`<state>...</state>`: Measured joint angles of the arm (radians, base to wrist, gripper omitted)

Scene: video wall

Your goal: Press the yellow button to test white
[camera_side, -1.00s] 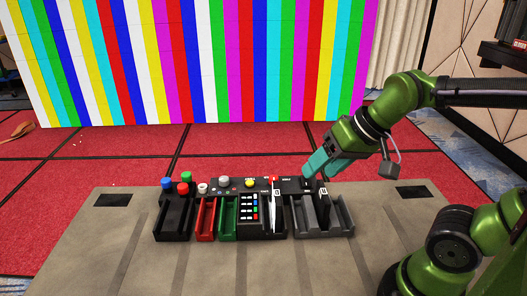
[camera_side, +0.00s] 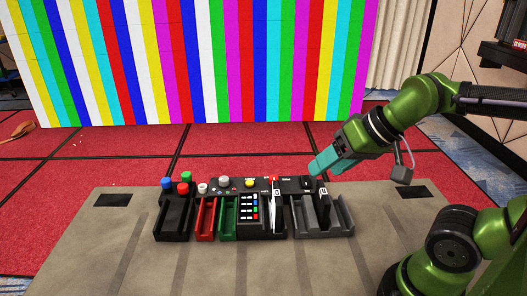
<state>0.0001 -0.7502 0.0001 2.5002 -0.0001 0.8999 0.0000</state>
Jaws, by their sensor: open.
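The yellow button (camera_side: 250,183) sits on the black control panel (camera_side: 262,231), above a small keypad. My gripper (camera_side: 314,170), with teal fingers, is above and to the right of the yellow button, over the back right end of the panel. It is apart from the button and holds nothing that I can see. The gap between the fingers is hard to make out from this side. The video wall (camera_side: 200,60) behind shows vertical stripes in several colours.
Blue (camera_side: 166,183), red (camera_side: 183,188) and green (camera_side: 186,176) buttons stand at the panel's left. A grey knob (camera_side: 224,181) is left of the yellow button. Slotted grey trays (camera_side: 341,222) lie at the right. The grey table (camera_side: 110,250) is clear in front.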

